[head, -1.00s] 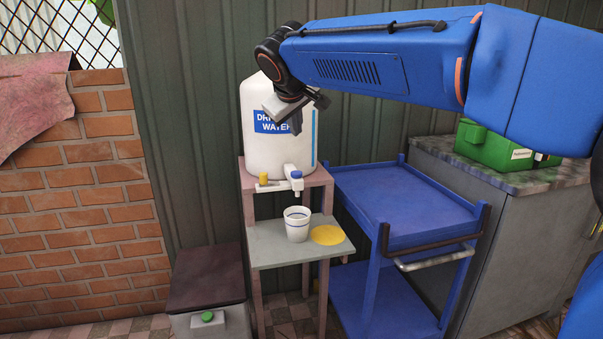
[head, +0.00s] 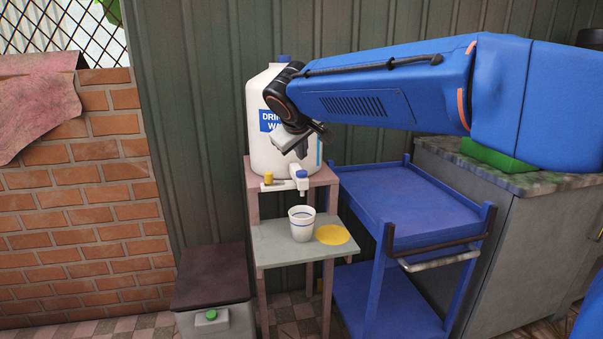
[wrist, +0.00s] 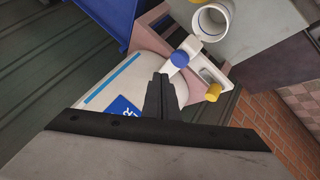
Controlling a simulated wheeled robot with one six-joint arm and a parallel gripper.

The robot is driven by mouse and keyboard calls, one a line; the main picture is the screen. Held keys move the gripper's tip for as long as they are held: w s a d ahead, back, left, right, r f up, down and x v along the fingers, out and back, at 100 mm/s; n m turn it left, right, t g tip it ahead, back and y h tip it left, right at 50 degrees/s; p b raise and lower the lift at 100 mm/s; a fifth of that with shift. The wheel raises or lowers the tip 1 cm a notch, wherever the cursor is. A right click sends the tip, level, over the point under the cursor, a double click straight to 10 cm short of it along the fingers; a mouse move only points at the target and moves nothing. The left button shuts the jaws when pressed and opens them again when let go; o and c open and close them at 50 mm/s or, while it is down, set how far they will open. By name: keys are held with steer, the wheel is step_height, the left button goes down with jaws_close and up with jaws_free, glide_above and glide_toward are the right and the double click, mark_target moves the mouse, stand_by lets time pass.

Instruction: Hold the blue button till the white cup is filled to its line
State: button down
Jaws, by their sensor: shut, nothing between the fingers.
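The blue button (head: 302,174) sits on top of the white tap at the front of a white water jug (head: 262,150). It also shows in the wrist view (wrist: 179,58). The white cup (head: 302,222) stands upright on the lower shelf below the tap, with a blue line around it; a line also shows inside it in the wrist view (wrist: 211,20). No stream is visible, and I cannot tell the water level. My gripper (head: 302,152) is shut and empty, a little above the blue button. Its fingertips (wrist: 160,76) appear close to the button; contact is not visible.
A yellow knob (head: 268,177) sits left of the blue button. A yellow disc (head: 332,235) lies right of the cup on the grey shelf (head: 275,250). A blue cart (head: 400,205) stands to the right, and a bin with a green button (head: 211,315) at lower left.

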mark_target(301, 174)
steer(key=shift+f, duration=0.95)
steer(key=shift+f, duration=0.1)
stand_by(1.4)
steer(key=shift+f, duration=0.3)
steer(key=shift+f, duration=0.6)
stand_by(4.7)
